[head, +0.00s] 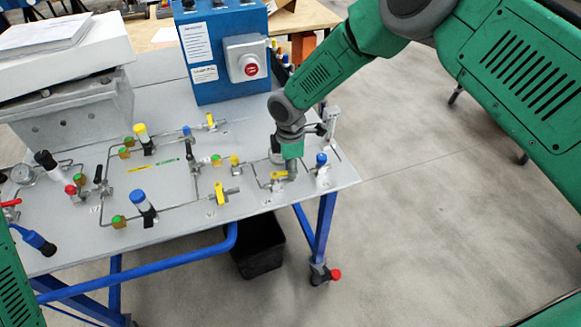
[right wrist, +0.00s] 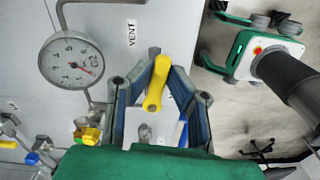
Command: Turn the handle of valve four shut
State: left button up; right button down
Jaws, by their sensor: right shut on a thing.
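My right gripper (head: 284,168) reaches down over the right end of the grey panel (head: 330,180). In the right wrist view its two fingers (right wrist: 157,92) are closed on a yellow valve handle (right wrist: 157,82), one on each side. The handle's tip points towards my palm. In the head view part of this yellow handle (head: 278,176) shows just under the gripper. My left gripper is out of view; only a bit of my left arm shows at the lower left.
A pressure gauge (right wrist: 72,61) stands close to the gripper. Another yellow handle (head: 220,194) and several blue-capped and yellow-capped fittings stand along the pipes. A blue control box (head: 225,50) with a red button is behind. Floor to the right is open.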

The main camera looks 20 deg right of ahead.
jog(key=m, duration=0.2)
jog(key=s+a+m, duration=0.1)
jog(key=m, duration=0.1)
jog(key=shift+s+r, duration=0.1)
jog(key=shift+r, duration=0.05)
jog(key=m, duration=0.2)
jog(key=s+m, duration=0.1)
jog(key=m, duration=0.1)
jog(key=shift+a, duration=0.4)
jog(key=m, duration=0.2)
jog(key=a+m, duration=0.1)
jog(key=shift+s+r+m+b, duration=0.1)
jog(key=shift+s+m+b, duration=0.15)
jog(key=shift+m+b, duration=0.15)
jog(key=shift+s+a+m, duration=0.1)
jog(key=shift+a+m, duration=0.25)
jog(key=shift+m, duration=0.75)
jog(key=shift+a+m, duration=0.35)
jog(key=shift+m, duration=0.75)
jog(key=c, duration=1.5)
grip_release()
jog(key=shift+c, duration=0.2)
jog(key=shift+s, duration=0.1)
